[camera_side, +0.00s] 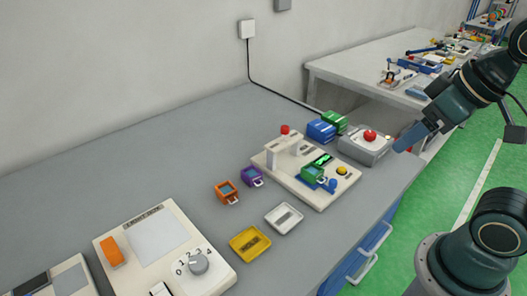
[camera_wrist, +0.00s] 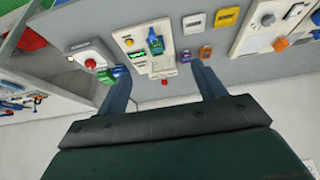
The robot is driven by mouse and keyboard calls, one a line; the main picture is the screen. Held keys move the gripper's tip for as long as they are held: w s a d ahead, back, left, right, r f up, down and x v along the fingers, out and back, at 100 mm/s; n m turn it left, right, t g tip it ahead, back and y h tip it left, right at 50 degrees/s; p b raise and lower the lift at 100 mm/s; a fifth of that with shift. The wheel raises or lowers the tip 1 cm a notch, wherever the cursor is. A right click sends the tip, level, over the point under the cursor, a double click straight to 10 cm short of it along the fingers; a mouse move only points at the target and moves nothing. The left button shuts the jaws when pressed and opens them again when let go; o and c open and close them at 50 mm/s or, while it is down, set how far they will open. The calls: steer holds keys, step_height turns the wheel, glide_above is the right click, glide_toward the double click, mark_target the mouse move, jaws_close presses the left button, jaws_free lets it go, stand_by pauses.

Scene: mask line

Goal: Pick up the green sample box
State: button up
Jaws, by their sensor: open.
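The green sample box (camera_side: 313,174) is a small box with a dark window. In the side view it sits on the blue part of a cream station near the table's right end. In the wrist view a small green and blue shape (camera_wrist: 155,44) shows there, beyond the fingers. My gripper (camera_side: 402,144) is in the air to the right of the station, near the table's right edge, well apart from the box. In the wrist view my gripper (camera_wrist: 161,72) has its two blue fingers wide apart with nothing held between them.
The cream station (camera_side: 318,200) has a post with a red top. A grey box with a red button (camera_side: 365,150) and blue and green blocks (camera_side: 322,130) stand behind it. Orange (camera_side: 226,191) and purple (camera_side: 252,176) boxes and white and yellow trays (camera_side: 250,243) lie left and in front.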

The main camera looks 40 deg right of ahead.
steer(key=m+g, duration=0.6)
steer(key=m, duration=1.2)
glide_above(310, 171)
step_height(310, 171, down, 9)
steer(key=shift+f, duration=0.15)
steer(key=shift+f, duration=4.3)
steer(key=shift+f, duration=0.1)
